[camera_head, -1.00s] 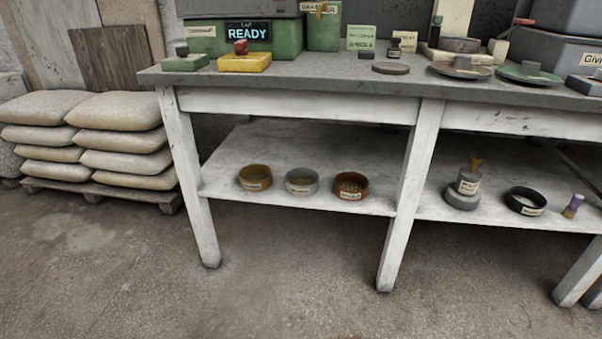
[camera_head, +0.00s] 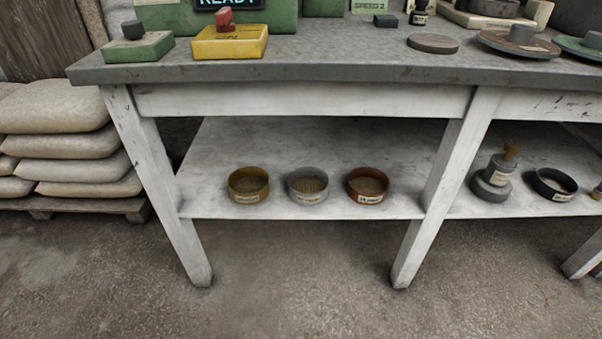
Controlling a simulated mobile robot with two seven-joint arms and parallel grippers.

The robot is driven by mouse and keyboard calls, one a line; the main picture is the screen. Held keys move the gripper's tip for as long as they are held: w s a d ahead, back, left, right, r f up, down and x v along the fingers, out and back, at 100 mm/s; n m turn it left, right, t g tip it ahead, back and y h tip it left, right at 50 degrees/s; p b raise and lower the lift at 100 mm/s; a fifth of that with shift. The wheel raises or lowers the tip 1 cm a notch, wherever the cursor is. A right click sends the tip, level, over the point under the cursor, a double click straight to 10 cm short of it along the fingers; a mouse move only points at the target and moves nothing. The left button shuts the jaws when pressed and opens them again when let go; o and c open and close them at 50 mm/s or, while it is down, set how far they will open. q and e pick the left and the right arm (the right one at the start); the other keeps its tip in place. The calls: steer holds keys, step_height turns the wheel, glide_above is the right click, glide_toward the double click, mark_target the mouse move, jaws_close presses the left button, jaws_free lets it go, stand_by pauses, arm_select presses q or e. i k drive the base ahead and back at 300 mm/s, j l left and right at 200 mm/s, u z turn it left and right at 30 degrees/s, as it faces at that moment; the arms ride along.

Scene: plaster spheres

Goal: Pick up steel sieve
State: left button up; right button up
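The steel sieve (camera_head: 308,187) is a round grey metal ring with a pale label on its front. It sits upright on the lower shelf (camera_head: 300,150) of the workbench, in the middle of a row of three sieves. A brass-coloured sieve (camera_head: 248,186) stands to its left and a copper-red sieve (camera_head: 367,186) to its right, with small gaps between them. Neither of my grippers is in view.
The grey bench top (camera_head: 270,70) overhangs the shelf. White legs stand at the left (camera_head: 160,190) and right (camera_head: 447,185) of the sieves. A dark ring (camera_head: 553,184) and a weighted object (camera_head: 492,180) are farther right. Stacked sacks (camera_head: 70,150) lie left. The floor in front is clear.

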mark_target(307, 186)
steer(key=i+j+z, duration=0.1)
steer(key=i+j, duration=0.3)
steer(key=i+j+z, duration=0.15)
steer(key=i+j, duration=0.3)
steer(key=j, duration=0.2)
